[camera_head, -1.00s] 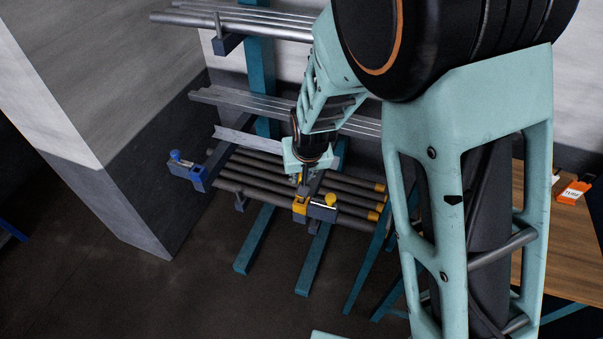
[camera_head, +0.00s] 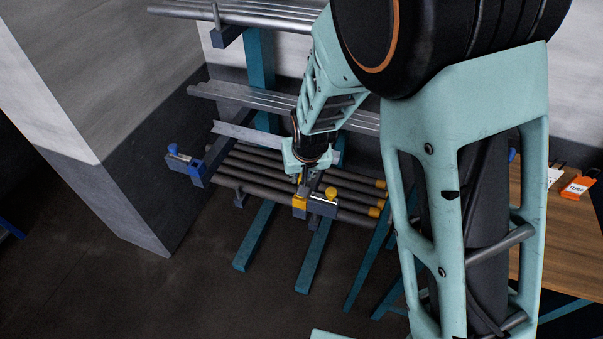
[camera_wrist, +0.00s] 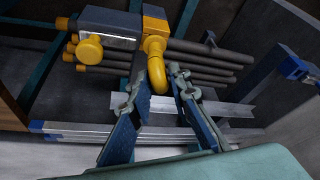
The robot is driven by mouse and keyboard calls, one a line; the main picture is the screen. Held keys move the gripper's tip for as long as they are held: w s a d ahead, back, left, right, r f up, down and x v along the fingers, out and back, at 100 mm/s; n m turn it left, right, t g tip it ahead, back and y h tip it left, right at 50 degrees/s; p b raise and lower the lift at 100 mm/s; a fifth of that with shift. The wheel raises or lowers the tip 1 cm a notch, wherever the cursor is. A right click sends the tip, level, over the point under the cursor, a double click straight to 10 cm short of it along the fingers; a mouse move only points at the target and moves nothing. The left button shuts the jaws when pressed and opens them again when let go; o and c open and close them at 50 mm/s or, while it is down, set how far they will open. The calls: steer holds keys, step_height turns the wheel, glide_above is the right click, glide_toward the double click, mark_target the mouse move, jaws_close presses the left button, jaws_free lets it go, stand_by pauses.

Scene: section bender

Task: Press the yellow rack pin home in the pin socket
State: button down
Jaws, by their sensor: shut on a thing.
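The yellow rack pin shows in the wrist view as a thick, curved yellow piece (camera_wrist: 156,62) between the two fingers of my gripper (camera_wrist: 165,88). Its far end meets a yellow collar beside a dark grey block with a bright top (camera_wrist: 110,22), which looks like the pin socket; the seat depth is hidden. A round yellow knob (camera_wrist: 90,50) stands on that block. In the head view my gripper (camera_head: 303,185) points down at the yellow collar (camera_head: 299,202), with the grey block (camera_head: 322,208) and knob (camera_head: 331,193) just right of it.
Dark bars (camera_head: 255,180) with several yellow ends lie on the rack behind the socket. A similar blue-knobbed fitting (camera_head: 180,160) is at the left. Pale metal profiles (camera_head: 270,104) lie above. A wooden table (camera_head: 553,235) is at the right. The floor in front is open.

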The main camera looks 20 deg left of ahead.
steer(key=shift+f, duration=0.4)
steer(key=c, duration=1.7)
jaws_free()
steer(key=v, duration=1.2)
steer(key=shift+w+r, duration=0.1)
